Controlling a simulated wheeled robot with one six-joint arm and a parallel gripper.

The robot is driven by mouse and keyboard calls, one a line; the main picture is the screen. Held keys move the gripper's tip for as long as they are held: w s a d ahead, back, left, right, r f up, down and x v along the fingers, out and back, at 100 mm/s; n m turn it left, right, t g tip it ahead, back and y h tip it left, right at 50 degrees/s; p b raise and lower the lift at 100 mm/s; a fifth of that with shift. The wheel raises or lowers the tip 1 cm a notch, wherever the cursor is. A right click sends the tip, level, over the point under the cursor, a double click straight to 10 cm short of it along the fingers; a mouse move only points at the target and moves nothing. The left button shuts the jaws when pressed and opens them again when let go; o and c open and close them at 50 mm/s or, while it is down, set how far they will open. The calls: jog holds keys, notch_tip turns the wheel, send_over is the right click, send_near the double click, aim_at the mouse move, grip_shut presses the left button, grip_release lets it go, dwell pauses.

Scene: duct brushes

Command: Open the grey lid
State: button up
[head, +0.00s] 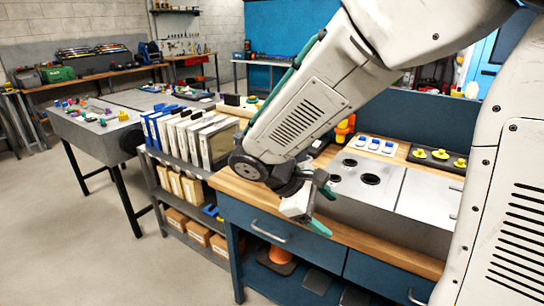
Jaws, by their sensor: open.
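A long grey metal box stands on the wooden bench top to the right of my gripper. My gripper (322,208) is open and empty. It is at the front edge of the bench, left of the box, with its teal-tipped fingers apart. Whether it touches the box or bench cannot be told. My arm hides part of the bench top.
Blue drawers with a handle (270,231) are under the bench top. White-and-blue pieces (374,145) and a black tray with yellow pieces (438,156) lie behind the box. White binders (205,143) stand to the left. The floor at left is open.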

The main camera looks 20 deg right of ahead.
jog(key=w+a+n+t+h, duration=0.35)
jog(key=w+n+t, duration=0.35)
jog(key=w, duration=0.5)
jog(key=w+a+n+t+h, duration=0.35)
jog(key=w+n+t, duration=0.25)
jog(key=w+n, duration=0.45)
jog(key=w+d+m, duration=0.1)
jog(key=w+d, duration=0.4)
jog(key=d, duration=0.1)
jog(key=shift+w+f+m+g+y, duration=0.3)
jog(key=shift+w+m+g, duration=0.05)
jog(key=shift+g, duration=0.05)
